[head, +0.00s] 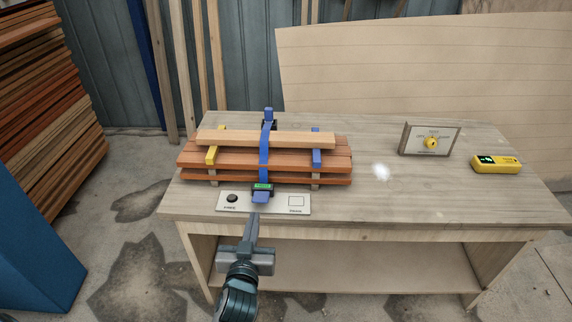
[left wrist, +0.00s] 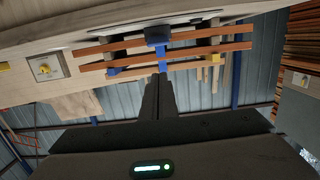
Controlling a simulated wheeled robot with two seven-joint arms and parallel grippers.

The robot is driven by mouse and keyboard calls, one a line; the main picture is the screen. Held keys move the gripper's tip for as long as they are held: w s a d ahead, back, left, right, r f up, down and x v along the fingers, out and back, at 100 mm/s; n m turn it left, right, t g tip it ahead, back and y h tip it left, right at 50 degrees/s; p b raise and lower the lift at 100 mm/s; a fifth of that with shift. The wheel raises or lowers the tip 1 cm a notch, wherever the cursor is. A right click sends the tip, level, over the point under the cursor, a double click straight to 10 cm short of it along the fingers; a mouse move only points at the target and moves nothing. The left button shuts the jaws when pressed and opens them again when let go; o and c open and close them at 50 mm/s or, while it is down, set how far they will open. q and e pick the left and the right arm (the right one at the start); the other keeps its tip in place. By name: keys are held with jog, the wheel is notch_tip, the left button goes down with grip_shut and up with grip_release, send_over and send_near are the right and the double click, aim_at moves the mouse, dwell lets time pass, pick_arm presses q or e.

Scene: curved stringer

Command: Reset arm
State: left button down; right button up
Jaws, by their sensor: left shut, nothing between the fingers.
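My left gripper (head: 253,219) is shut and empty. In the head view it points up at the front edge of the workbench (head: 370,222), just below the strap clamp's buckle (head: 262,191). A gap between its tips and the buckle is hard to judge. In the left wrist view the closed fingers (left wrist: 160,80) point at the blue clamp on the stack of wooden strips (left wrist: 110,58). The stack (head: 340,160) lies on the bench with the blue strap (head: 265,150) around its middle. My right gripper is not in view.
A white panel (head: 280,204) with a black knob lies in front of the stack. A yellow device (head: 496,163) and a board with a yellow dial (head: 418,138) stand at the right. Stacked lumber (head: 45,110) and a blue block (head: 35,245) are at the left. The bench's right front is clear.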

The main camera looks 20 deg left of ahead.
pick_arm(q)
jog(key=s+d+f+m+g+h, duration=0.15)
jog(key=s+f, duration=0.25)
jog(key=f, duration=0.9)
jog(key=s+d+f+m+g+h, duration=0.1)
jog(key=s+d+f+g+h, duration=0.2)
jog(key=f, duration=1)
jog(key=s+d+f+m+g, duration=0.25)
jog(key=s+f, duration=0.25)
jog(key=f, duration=0.8)
jog(key=s+a+f+g, duration=0.1)
jog(key=s+f+g, duration=0.3)
jog(key=s+f, duration=1.1)
jog(key=s+a+f+g, duration=0.1)
jog(key=s+a+f, duration=0.1)
jog(key=s, duration=0.5)
jog(key=s+a+f+g, duration=0.1)
jog(key=s+f, duration=0.1)
jog(key=s, duration=0.5)
jog(key=s+a+f+g, duration=0.2)
jog(key=s, duration=0.5)
jog(key=shift+s+a+f+m, duration=0.3)
jog(key=shift+s+a+f, duration=0.05)
jog(key=shift+s+f, duration=0.05)
